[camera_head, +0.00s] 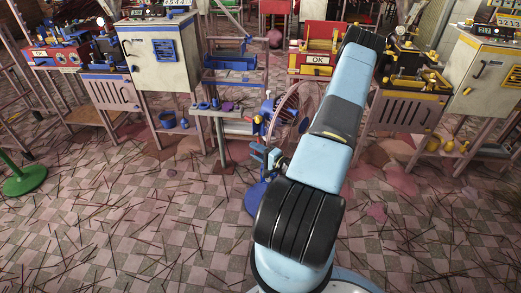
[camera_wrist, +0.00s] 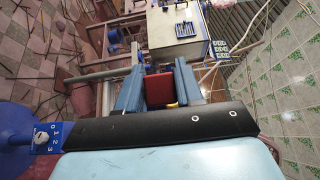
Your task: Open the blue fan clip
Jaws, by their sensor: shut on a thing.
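In the wrist view my gripper (camera_wrist: 158,80) has its two slate-blue fingers on either side of a dark red block (camera_wrist: 158,90), with a bit of yellow at its lower right. The fingers are shut on it. A blue fan (camera_head: 285,112) stands left of my arm in the head view. In the wrist view a blue dial plate marked 0 to 3 (camera_wrist: 46,138) shows at the left.
A white cabinet with a blue vent (camera_head: 162,55) stands behind to the left; it also shows in the wrist view (camera_wrist: 178,30). A small workbench (camera_head: 232,108) stands left of the fan. Another pale cabinet (camera_head: 480,75) is at right. Thin sticks litter the open floor (camera_head: 140,230).

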